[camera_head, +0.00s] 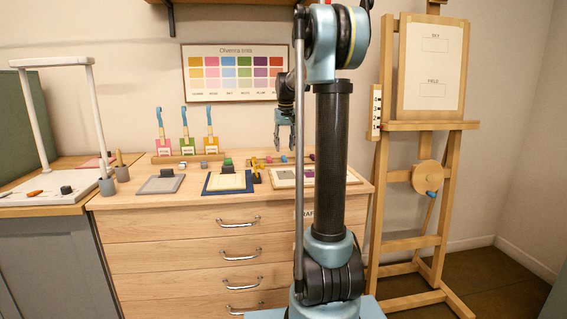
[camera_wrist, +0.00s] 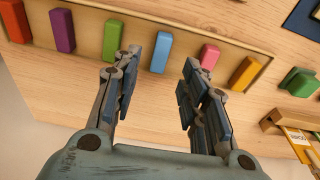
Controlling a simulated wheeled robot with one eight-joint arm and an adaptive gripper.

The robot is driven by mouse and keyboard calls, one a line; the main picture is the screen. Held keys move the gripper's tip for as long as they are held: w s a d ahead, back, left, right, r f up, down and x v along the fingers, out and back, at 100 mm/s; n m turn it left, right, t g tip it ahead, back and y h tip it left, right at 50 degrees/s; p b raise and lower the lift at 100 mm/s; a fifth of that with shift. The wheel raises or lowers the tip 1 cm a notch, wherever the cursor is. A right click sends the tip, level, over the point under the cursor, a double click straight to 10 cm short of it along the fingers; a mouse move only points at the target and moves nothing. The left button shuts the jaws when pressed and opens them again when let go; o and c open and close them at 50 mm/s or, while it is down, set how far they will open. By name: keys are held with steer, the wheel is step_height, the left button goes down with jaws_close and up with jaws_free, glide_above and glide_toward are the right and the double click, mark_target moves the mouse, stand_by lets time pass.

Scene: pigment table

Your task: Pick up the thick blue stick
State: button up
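The blue stick (camera_wrist: 161,52) lies in a shallow wooden tray (camera_wrist: 180,18) in the wrist view, between a green stick (camera_wrist: 112,40) and a pink stick (camera_wrist: 209,57). My gripper (camera_wrist: 162,68) is open and empty, its two fingers on either side of the blue stick in the picture. The fingers look above the tray and do not appear to touch the blue stick. In the head view my gripper (camera_head: 284,120) hangs fingers down above the back of the drawer top. The blue stick cannot be made out there.
A purple stick (camera_wrist: 62,30), a red stick (camera_wrist: 15,20) and a yellow-orange stick (camera_wrist: 245,72) lie in the same row. A dark green block (camera_wrist: 299,82) and a wooden holder (camera_wrist: 285,122) are to the right. Bare wood lies below the tray in the wrist view.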

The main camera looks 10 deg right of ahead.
mark_target(284, 157)
steer(key=shift+w+f, duration=0.2)
steer(key=shift+f, duration=2.3)
steer(key=c, duration=0.9)
